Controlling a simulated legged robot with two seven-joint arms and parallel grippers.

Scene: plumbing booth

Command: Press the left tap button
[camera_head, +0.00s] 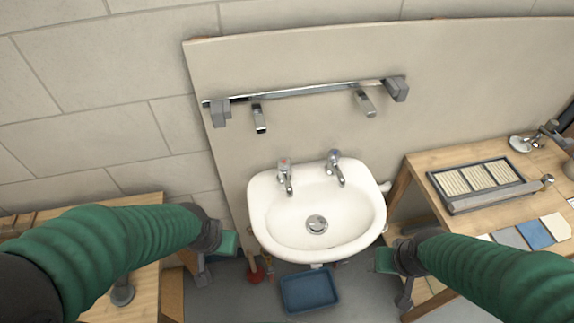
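The white sink (259,219) is fixed to the panel in the middle of the view. The left tap (285,179) stands on its back rim, with a red mark on its top button. The right tap (336,171) has a bluish mark on top. My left gripper (212,262) is to the left of and below the sink, apart from the left tap. My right gripper (396,280) is at the lower right of the sink, apart from both taps. Neither gripper visibly holds anything. Their finger gaps are not clear from this angle.
A metal rail (300,91) with grey brackets runs above the sink. A blue tray (309,290) lies on the floor below. A wooden bench (425,164) with a tile rack (486,182) stands right; another wooden table (144,285) is at left. Space above the sink is clear.

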